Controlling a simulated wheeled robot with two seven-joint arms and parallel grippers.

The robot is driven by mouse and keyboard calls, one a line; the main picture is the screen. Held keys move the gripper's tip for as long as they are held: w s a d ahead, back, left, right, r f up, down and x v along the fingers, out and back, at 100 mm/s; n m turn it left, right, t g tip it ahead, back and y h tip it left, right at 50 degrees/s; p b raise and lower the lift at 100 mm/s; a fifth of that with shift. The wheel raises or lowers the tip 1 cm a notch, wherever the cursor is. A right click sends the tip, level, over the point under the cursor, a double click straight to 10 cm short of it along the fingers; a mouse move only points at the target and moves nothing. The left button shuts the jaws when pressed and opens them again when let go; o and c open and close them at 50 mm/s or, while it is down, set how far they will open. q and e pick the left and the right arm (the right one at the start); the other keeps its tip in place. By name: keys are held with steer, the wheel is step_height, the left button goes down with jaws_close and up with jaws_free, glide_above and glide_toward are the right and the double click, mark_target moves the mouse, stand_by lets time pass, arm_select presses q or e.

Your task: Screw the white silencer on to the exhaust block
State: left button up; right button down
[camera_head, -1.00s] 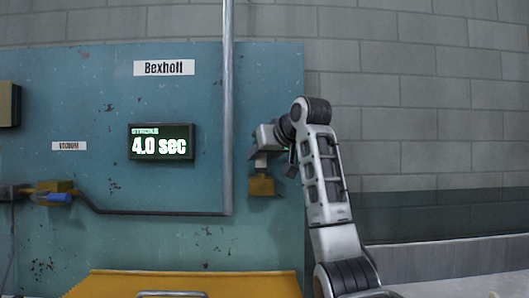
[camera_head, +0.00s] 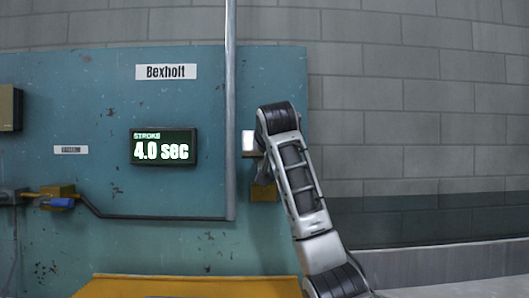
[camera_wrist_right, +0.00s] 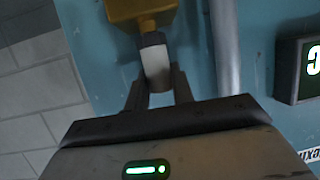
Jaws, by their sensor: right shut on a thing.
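The white silencer (camera_wrist_right: 155,62) shows in the right wrist view between the two fingers of my right gripper (camera_wrist_right: 159,92), which is shut on it. The brass-coloured exhaust block (camera_wrist_right: 142,9) is at the top edge of that view. A short brass neck shows between block and silencer, and the two are in line; how far any thread is engaged I cannot tell. In the head view the block (camera_head: 263,192) is on the teal panel, partly behind my right arm. The silencer cannot be made out clearly there. My left gripper is not in view.
A vertical grey pipe (camera_head: 230,110) runs close to the left of the block. A stroke display (camera_head: 163,146) reads 4.0 sec. A valve with a blue part (camera_head: 60,202) is at the far left. A yellow tray edge (camera_head: 190,287) is below. Grey wall stands at the right.

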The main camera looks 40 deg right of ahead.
steer(key=shift+w+a+f+m+g+h+p, duration=0.1)
steer(key=shift+f+m+g+h+p, duration=0.05)
steer(key=shift+m+g+h+p, duration=0.3)
steer(key=shift+w+f+m+g+h+p, duration=0.1)
steer(key=shift+m+g+h+p, duration=0.25)
steer(key=shift+m+g, duration=0.15)
steer(key=shift+s+m+h, duration=0.1)
steer(key=shift+m+h, duration=0.2)
steer(key=shift+m, duration=0.05)
steer(key=shift+f+g, duration=0.1)
steer(key=shift+g, duration=0.15)
steer(key=c, duration=1.3)
jaws_free()
steer(key=shift+o, duration=0.6)
steer(key=shift+d, duration=0.2)
